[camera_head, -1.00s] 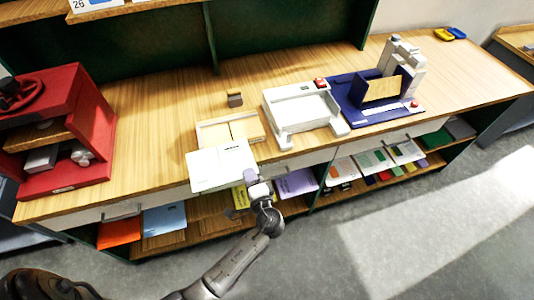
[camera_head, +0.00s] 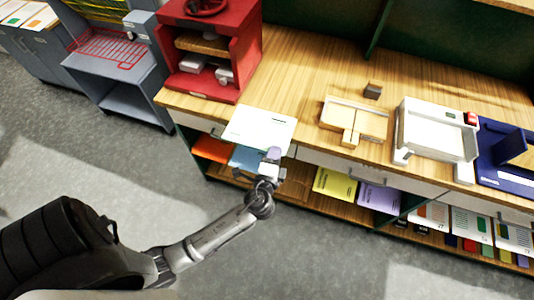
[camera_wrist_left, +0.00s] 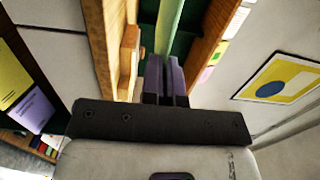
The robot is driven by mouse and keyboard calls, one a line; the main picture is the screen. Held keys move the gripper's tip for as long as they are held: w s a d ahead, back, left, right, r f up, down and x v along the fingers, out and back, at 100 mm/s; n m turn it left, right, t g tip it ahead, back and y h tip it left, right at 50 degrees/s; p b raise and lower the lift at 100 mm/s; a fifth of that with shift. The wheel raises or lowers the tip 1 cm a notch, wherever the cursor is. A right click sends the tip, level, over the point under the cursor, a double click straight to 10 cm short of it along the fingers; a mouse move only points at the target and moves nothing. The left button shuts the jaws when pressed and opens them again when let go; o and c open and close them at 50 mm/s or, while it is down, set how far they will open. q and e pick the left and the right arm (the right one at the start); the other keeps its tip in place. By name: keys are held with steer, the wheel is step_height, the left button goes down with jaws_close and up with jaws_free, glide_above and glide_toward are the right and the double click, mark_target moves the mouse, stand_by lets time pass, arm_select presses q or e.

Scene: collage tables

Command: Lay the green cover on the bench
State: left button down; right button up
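The green cover (camera_head: 260,128) is a thin, very pale sheet with small print, seen near the front edge of the wooden bench (camera_head: 300,70), between the red press and the wooden jig. My left gripper (camera_head: 270,160) is shut on the cover's near edge. In the left wrist view the cover (camera_wrist_left: 168,25) shows edge-on as a green strip between the purple-grey fingers (camera_wrist_left: 166,80). I cannot tell whether the cover touches the bench top. My right gripper is not in view.
The red press (camera_head: 215,50) stands left of the cover. The wooden jig (camera_head: 355,120), a small dark block (camera_head: 373,90) and a white machine (camera_head: 438,130) stand to its right. Coloured sheets, including a yellow one (camera_head: 335,184), lie on the shelf below. Bare bench top lies behind the cover.

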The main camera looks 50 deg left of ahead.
arm_select(q)
steer(key=shift+w+a+f+b, duration=0.3)
steer(key=shift+w+f, duration=0.1)
steer(key=shift+w, duration=0.25)
steer(key=w+a+f+b, duration=0.4)
steer(key=w+f+b, duration=0.2)
steer(key=w, duration=0.1)
steer(key=shift+w+f+b, duration=0.2)
steer(key=shift+f+b, duration=0.1)
steer(key=c, duration=1.8)
jaws_free()
steer(key=o, duration=0.5)
steer(key=shift+v, duration=6.95)
